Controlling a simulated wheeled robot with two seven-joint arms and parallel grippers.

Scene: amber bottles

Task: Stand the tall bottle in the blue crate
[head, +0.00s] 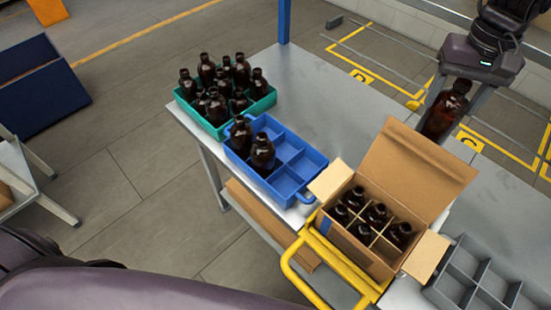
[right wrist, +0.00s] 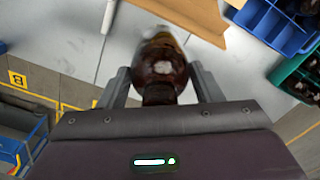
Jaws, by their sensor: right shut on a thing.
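My right gripper (head: 462,100) is at the upper right of the head view, shut on a tall dark amber bottle (head: 443,112). The bottle hangs neck up, slightly tilted in the picture, beyond the open cardboard box. In the right wrist view the bottle (right wrist: 162,68) sits between the two fingers of my right gripper (right wrist: 162,85). The blue crate (head: 300,168) stands on the table left of the box, with two bottles (head: 262,151) in its left compartments and several empty compartments. My left gripper is not in view.
The cardboard box (head: 340,238) with open flaps holds several bottles in dividers. A teal crate (head: 217,130) full of bottles stands left of the blue crate. A grey divided tray (head: 460,268) lies at the lower right. The table (head: 330,95) behind the blue crate is clear.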

